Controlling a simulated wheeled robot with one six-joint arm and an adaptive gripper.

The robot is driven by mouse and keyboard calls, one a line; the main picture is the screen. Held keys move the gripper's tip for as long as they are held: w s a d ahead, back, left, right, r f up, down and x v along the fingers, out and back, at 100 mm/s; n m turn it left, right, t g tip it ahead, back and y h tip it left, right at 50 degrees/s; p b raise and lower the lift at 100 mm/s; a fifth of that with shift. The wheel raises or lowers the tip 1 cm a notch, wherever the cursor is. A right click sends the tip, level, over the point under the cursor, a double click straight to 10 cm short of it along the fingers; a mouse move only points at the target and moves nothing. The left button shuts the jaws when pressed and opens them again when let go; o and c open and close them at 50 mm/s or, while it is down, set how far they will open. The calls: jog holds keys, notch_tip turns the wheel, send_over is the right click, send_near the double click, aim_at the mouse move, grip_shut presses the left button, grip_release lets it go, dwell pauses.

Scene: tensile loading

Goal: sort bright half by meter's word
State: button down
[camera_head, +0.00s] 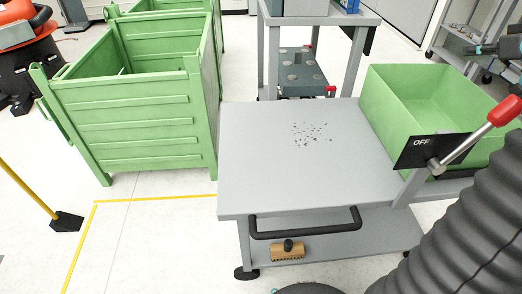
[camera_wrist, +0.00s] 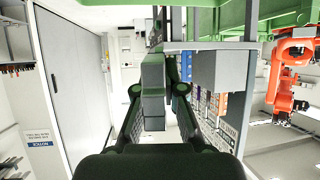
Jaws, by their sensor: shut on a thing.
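A dark plate (camera_head: 431,151) reading "OFF" is fixed at the right end of the grey table (camera_head: 260,180). I cannot tell whether it is the meter. My gripper (camera_wrist: 158,88) shows in the wrist view, its dark fingers brought close together. Between and beside the fingertips is a grey blocky piece (camera_wrist: 153,75); where the held piece ends and the finger pads begin is unclear. I cannot tell whether it is the bright half. My gripper is not clearly seen in the head view.
A green tray (camera_head: 393,103) sits at the table's right. Dark crumbs (camera_head: 313,133) are scattered on its top. A large green crate (camera_head: 135,125) stands left on the floor. A brush (camera_head: 287,250) lies on the lower shelf. A red-handled lever (camera_head: 470,140) rises beside the plate.

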notch_tip(320, 180, down, 4)
jog(key=shift+a+f+b, duration=0.1)
jog(key=shift+b, duration=0.7)
jog(key=c, duration=1.2)
grip_release()
jog(key=v, duration=1.2)
